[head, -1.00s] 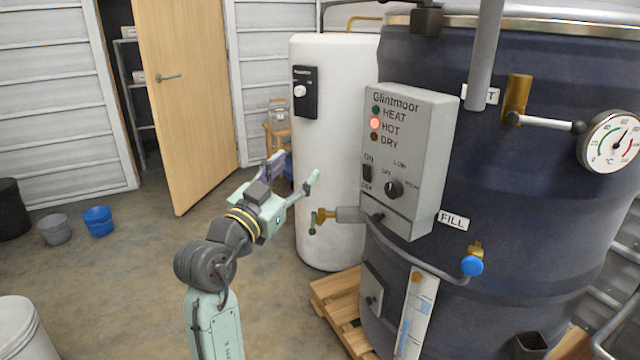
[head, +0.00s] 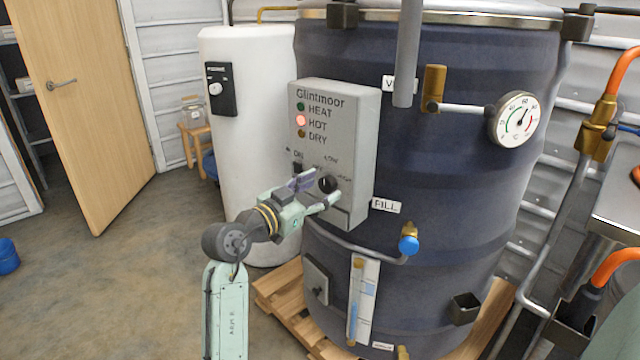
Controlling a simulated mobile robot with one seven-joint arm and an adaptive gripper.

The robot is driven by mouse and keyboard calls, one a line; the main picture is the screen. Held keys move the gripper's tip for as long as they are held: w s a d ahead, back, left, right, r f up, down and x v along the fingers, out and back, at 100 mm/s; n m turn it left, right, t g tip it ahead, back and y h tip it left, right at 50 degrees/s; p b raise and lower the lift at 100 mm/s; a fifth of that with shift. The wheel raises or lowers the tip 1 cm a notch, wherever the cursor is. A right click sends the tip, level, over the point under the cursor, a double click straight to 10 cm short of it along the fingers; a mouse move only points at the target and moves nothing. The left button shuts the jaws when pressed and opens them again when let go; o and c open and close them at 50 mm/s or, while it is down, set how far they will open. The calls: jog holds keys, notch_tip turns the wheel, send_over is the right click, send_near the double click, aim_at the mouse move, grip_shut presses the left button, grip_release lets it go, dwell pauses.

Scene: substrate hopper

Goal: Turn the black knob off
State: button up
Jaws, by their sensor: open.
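The black knob (head: 327,184) is on the lower right of the front of the grey Glintmoor control box (head: 362,130), which is fixed to the dark blue tank. The red HOT lamp (head: 300,120) is lit. My gripper (head: 322,192) is open, its fingers at the knob's height, one on the left and one below right in the picture. I cannot tell whether the fingers touch the knob. The knob's pointer and part of the lettering around it are too small or hidden to read. The ON switch (head: 297,168) is partly hidden by my gripper.
The dark blue tank (head: 450,190) stands on a wooden pallet (head: 272,290). A blue-handled fill valve (head: 408,244) sticks out below right of the box. A white cylinder (head: 240,130) stands behind at left. Open floor lies at left, beside a wooden door (head: 90,110).

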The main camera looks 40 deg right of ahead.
jog(key=shift+w+d, duration=0.1)
jog(key=shift+d, duration=0.35)
jog(key=c, duration=1.2)
jog(key=shift+o, duration=0.2)
jog(key=n+p, duration=0.3)
jog(key=n, duration=0.3)
jog(key=shift+r, duration=0.15)
jog(key=n+p, duration=0.2)
jog(key=n, duration=0.1)
jog(key=shift+n, duration=0.3)
jog(key=shift+n+p, duration=0.9)
jog(key=shift+n, duration=0.3)
jog(key=shift+f, duration=0.2)
